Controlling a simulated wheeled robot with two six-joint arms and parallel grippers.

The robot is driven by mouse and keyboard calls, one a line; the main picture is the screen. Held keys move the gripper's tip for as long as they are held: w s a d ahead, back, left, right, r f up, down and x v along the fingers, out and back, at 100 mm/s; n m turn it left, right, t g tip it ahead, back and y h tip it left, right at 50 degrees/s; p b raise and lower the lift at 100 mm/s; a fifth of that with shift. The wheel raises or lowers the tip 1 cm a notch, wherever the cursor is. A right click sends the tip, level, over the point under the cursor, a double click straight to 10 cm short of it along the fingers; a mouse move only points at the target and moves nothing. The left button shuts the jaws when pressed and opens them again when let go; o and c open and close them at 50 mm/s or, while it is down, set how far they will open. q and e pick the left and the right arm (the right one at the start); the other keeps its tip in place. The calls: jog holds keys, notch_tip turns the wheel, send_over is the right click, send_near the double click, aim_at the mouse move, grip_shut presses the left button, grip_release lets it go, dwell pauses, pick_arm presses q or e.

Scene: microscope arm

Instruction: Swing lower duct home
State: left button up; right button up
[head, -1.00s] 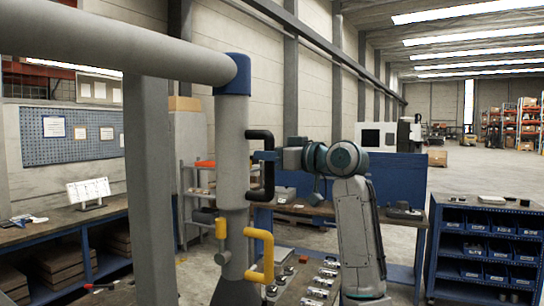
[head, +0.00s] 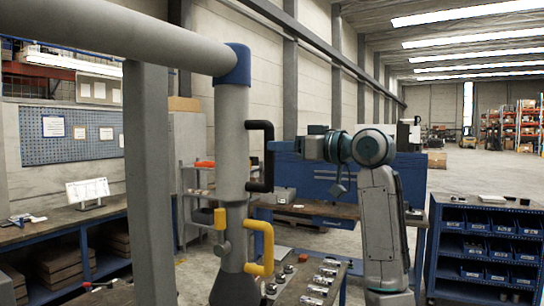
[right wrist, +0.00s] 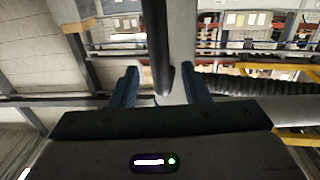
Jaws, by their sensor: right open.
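The lower duct (head: 232,140) is a grey vertical pipe hanging from a blue collar (head: 235,66) on the horizontal upper duct (head: 140,45). A black handle (head: 268,160) is on its right side. A yellow handle (head: 266,245) sits lower, by the flared hood (head: 236,285). My right gripper (head: 272,147) is open beside the black handle. In the right wrist view, the black handle (right wrist: 157,45) shows between my two open blue fingers (right wrist: 160,82), with the grey duct (right wrist: 182,30) behind. I cannot tell whether the fingers still reach around it. My left gripper is out of view.
A grey post (head: 152,190) stands left of the duct. A bench with small metal parts (head: 318,285) lies below right. A blue rack with bins (head: 485,245) stands at the right. A blue panel (head: 320,180) is behind my right arm.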

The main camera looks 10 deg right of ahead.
jog(key=b+v, duration=0.2)
jog(key=v, duration=0.4)
jog(key=shift+f, duration=0.1)
